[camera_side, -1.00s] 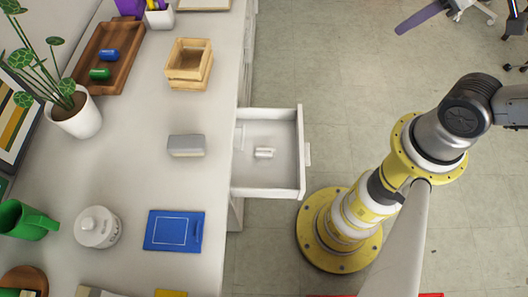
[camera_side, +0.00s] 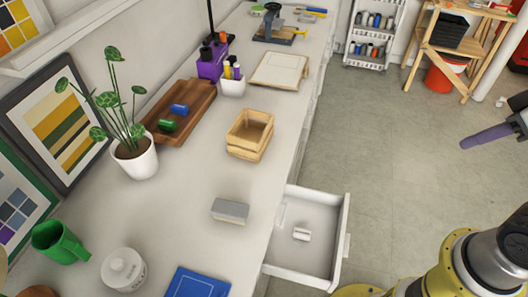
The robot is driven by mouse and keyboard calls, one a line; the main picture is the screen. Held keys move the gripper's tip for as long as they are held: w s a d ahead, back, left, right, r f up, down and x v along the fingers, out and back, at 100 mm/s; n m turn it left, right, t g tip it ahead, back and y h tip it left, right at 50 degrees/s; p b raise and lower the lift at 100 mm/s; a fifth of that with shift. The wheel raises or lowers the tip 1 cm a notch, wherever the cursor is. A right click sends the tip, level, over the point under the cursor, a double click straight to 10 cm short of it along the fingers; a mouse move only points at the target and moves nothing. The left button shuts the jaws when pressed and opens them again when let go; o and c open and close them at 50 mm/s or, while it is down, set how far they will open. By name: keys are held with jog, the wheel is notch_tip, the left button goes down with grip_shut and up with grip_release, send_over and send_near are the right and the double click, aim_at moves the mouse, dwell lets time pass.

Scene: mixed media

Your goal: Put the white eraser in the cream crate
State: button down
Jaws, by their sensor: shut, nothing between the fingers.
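A small white piece, which looks like the white eraser (camera_side: 301,234), lies on the floor of the open white drawer (camera_side: 345,215). The cream crate (camera_side: 245,152) is a small slatted wooden box standing upright on the white counter, above and left of the drawer in the picture. Its visible inside looks empty.
A grey block (camera_side: 230,210) lies on the counter between crate and drawer. A wooden tray (camera_side: 205,105) with blue and green pieces, a potted plant (camera_side: 138,160), a white lidded jar (camera_side: 123,270) and a blue board (camera_side: 198,284) stand around.

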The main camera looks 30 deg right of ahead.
dwell(0.9)
grip_release()
dwell(0.4)
jog(key=n+g, duration=0.6)
jog(key=n, duration=2.1)
send_over(302, 234)
jog(key=f, duration=5)
jog(key=shift+w+f, duration=0.25)
jog(key=shift+f, duration=0.15)
jog(key=shift+s+f, duration=0.15)
jog(key=shift+f, duration=1.4)
jog(key=shift+s+f, duration=0.15)
jog(key=shift+f, duration=1.35)
